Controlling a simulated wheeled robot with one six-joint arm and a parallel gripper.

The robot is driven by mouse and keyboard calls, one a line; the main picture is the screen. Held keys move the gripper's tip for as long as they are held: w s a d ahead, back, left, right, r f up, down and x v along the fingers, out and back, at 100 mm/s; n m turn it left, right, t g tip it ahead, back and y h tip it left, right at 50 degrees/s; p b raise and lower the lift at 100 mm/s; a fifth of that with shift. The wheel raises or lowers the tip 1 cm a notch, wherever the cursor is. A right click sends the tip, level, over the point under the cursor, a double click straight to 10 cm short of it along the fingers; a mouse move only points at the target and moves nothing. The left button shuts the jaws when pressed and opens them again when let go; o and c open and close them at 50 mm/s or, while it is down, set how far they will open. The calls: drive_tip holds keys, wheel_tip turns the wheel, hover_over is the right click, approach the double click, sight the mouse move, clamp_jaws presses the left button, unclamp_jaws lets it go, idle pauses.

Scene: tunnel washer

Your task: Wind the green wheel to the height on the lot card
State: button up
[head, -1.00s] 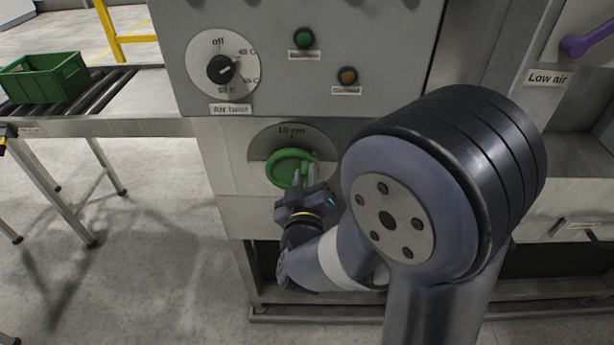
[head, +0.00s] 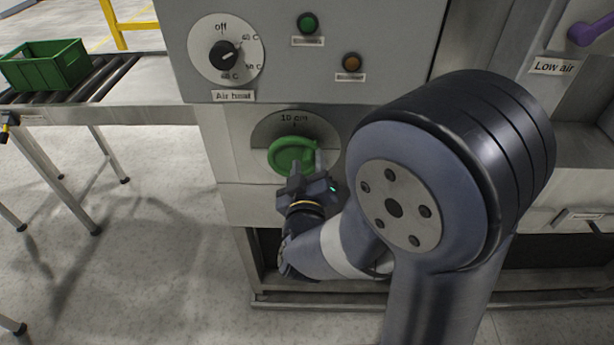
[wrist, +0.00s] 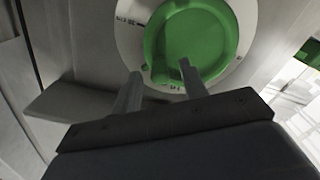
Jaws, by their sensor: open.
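The green wheel (head: 290,156) sits on a round grey dial plate (head: 322,138) on the machine's front. The mark "10 cm" reads at the top of the plate. In the wrist view the green wheel (wrist: 192,45) fills the upper middle, with the pale plate around it. My gripper (head: 306,174) is in front of the wheel's lower right. Its two fingers (wrist: 160,82) are apart, and their tips overlap the wheel's lower edge in the wrist view. I cannot tell whether they touch it. No lot card is recognisable in these frames.
Above the wheel is the "Air heat" knob (head: 224,56), with a green button (head: 308,23) and an amber button (head: 351,62) to its right. A purple lever (head: 590,32) is at the far right. A green crate (head: 46,66) stands on the roller conveyor (head: 105,82) at left.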

drive_tip(key=s+b, duration=0.1)
drive_tip(key=s, duration=0.9)
drive_tip(key=shift+s+a, duration=0.2)
drive_tip(key=shift+s, duration=0.05)
drive_tip(key=w+m, duration=0.1)
drive_tip(key=w, duration=0.2)
drive_tip(key=w+m+b, duration=0.1)
drive_tip(key=w+m, duration=0.1)
drive_tip(key=w, duration=0.2)
drive_tip(key=w+m, duration=0.1)
drive_tip(key=w, duration=0.3)
drive_tip(key=shift+w+d+r+m+b, duration=0.1)
drive_tip(key=shift+w+d+m+b, duration=0.1)
drive_tip(key=shift+m+b, duration=0.15)
